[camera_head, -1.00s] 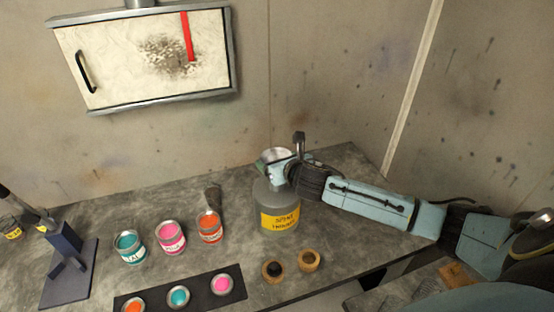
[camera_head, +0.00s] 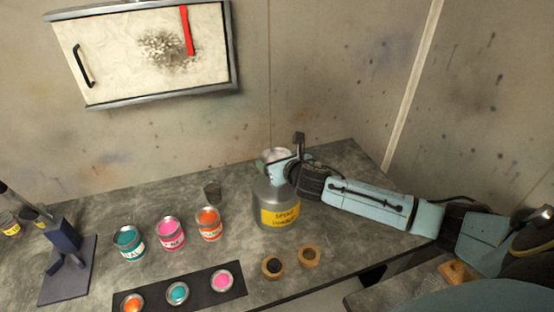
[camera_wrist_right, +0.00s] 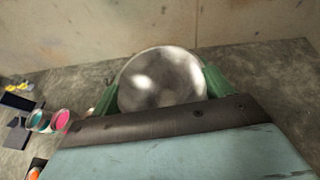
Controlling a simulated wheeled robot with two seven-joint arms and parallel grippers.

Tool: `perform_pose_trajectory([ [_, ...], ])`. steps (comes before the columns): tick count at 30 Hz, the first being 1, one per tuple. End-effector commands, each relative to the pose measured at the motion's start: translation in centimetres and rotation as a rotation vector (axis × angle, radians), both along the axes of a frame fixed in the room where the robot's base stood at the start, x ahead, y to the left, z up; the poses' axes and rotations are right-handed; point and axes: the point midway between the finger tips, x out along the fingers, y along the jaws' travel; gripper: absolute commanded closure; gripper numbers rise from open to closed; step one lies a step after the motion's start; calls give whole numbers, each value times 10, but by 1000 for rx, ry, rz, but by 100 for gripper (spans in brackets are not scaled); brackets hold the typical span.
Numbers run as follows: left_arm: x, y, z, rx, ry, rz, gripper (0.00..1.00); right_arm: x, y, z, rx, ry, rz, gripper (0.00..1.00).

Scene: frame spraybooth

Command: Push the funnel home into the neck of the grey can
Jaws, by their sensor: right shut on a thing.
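The grey can (camera_head: 272,190) with a yellow label stands on the bench, right of the paint tins. The pale metal funnel (camera_head: 274,155) is upright above the can's top. My right gripper (camera_head: 283,168) is shut on the funnel, reaching in from the right. In the right wrist view the funnel's round mouth (camera_wrist_right: 162,80) sits between green fingers (camera_wrist_right: 160,92). The gripper hides the join of funnel and neck, so I cannot tell how deep the funnel sits. My left gripper is not in view.
Teal (camera_head: 129,243), pink (camera_head: 170,232) and orange (camera_head: 209,223) tins stand left of the can. Several lids lie on a dark strip (camera_head: 205,288) in front. Two wooden rings (camera_head: 273,267) lie before the can. A dark blue stand (camera_head: 66,270) is at left.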

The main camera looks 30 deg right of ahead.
Motion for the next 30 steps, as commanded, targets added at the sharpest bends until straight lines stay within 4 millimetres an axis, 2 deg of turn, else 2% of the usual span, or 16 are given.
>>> perform_pose_trajectory([
  [27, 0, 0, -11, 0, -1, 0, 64, 0, 0, -21, 0, 1, 0, 44],
  [28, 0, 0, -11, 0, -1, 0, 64, 0, 0, -21, 0, 1, 0, 20],
  [30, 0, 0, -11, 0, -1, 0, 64, 0, 0, -21, 0, 1, 0, 11],
])
